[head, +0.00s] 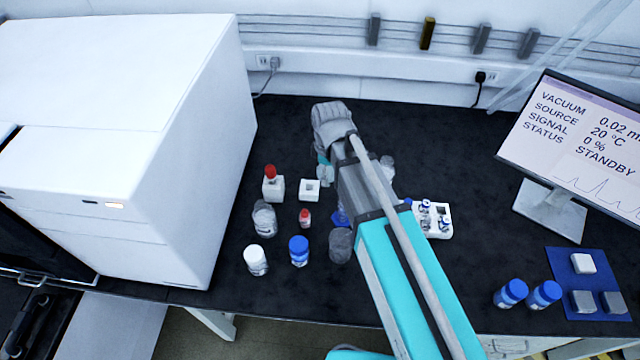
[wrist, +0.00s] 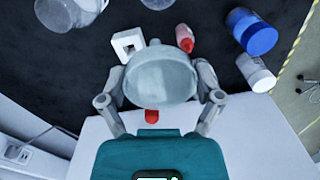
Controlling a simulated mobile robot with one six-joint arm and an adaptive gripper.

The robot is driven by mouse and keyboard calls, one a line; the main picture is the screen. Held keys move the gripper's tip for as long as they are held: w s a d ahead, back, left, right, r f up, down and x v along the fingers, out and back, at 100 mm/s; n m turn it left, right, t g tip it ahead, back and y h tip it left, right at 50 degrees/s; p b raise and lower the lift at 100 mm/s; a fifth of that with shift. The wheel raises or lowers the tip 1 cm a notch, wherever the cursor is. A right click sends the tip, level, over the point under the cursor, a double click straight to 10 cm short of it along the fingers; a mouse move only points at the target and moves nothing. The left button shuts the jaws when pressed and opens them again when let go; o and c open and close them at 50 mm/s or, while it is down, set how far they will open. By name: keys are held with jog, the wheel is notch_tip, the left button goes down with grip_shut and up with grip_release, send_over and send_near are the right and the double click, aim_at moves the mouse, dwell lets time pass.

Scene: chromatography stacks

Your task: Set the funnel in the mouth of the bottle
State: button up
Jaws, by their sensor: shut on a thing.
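My gripper (wrist: 161,80) is shut on the funnel (wrist: 160,72), a grey, translucent round piece between its two fingers in the wrist view. The funnel's stem is not discernible. A clear glass bottle (head: 264,220) stands left of my arm, in front of the white blocks. A grey, dark-looking jar (head: 340,246) stands just left of my forearm. I cannot tell which vessel is the task's bottle.
A blue-capped bottle (head: 299,252), a white-capped bottle (head: 256,262) and a red-capped vial (head: 305,218) stand nearby. A hollow white block (head: 309,190) sits beside a red-topped block (head: 273,188). A white instrument (head: 190,170) bounds the left; a monitor (head: 580,140) stands right.

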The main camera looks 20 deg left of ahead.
jog(key=w+d+r+p, duration=0.2)
jog(key=w+r+p, duration=0.1)
jog(key=w, duration=0.9)
jog(key=shift+r+g, duration=0.25)
jog(key=shift+g, duration=0.05)
jog(key=shift+d+f, duration=0.1)
jog(key=shift+f, duration=0.1)
jog(key=shift+f+b, duration=1.9)
jog(key=shift+b, duration=0.25)
jog(key=shift+f+b, duration=2)
jog(key=o, duration=0.7)
jog(key=shift+o, duration=0.2)
jog(key=shift+r, duration=0.1)
